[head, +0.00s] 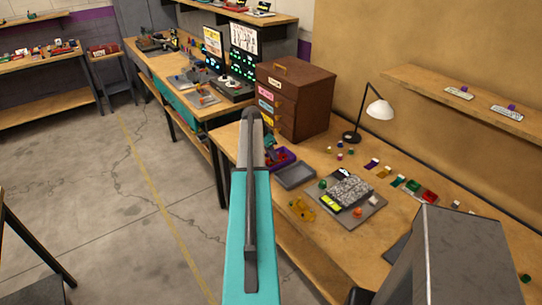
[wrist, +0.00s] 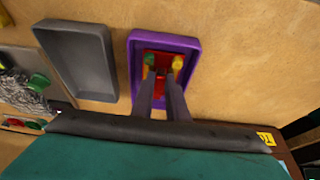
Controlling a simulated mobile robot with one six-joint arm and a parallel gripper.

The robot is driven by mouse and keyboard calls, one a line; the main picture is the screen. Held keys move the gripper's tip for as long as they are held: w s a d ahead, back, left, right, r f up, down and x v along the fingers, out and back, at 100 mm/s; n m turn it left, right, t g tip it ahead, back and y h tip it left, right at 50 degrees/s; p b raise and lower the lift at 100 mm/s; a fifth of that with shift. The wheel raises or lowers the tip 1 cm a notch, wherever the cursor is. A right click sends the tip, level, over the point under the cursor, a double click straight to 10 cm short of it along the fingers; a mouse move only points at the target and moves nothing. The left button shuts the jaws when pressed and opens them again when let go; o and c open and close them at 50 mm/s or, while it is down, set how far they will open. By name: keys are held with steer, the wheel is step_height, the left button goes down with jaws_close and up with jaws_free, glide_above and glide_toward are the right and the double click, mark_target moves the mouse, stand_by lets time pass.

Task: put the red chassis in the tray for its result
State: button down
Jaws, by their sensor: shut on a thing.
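The red chassis (wrist: 160,85) shows in the wrist view between the two dark fingers of my gripper (wrist: 163,64), which is shut on it. Green and yellow bits show at the fingertips. The chassis lies within the outline of the purple tray (wrist: 194,50); I cannot tell whether it touches the floor of the tray. In the head view the purple tray (head: 291,155) shows just right of my teal arm, with some red in it. My arm hides most of the gripper there.
An empty grey tray (wrist: 72,30) stands left of the purple one; it also shows in the head view (head: 297,176). A grey board (head: 345,190) with several small parts, a brown drawer cabinet (head: 300,100) and a lamp (head: 379,109) stand nearby. Small coloured pieces lie along the back.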

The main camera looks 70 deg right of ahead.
steer(key=shift+f, duration=0.35)
steer(key=shift+f, duration=0.15)
steer(key=c, duration=1.7)
jaws_free()
steer(key=shift+c, duration=0.2)
steer(key=shift+r, duration=0.25)
steer(key=b+v, duration=0.3)
steer(key=v, duration=0.8)
steer(key=shift+a+r, duration=0.2)
steer(key=shift+r, duration=0.15)
steer(key=shift+w, duration=0.1)
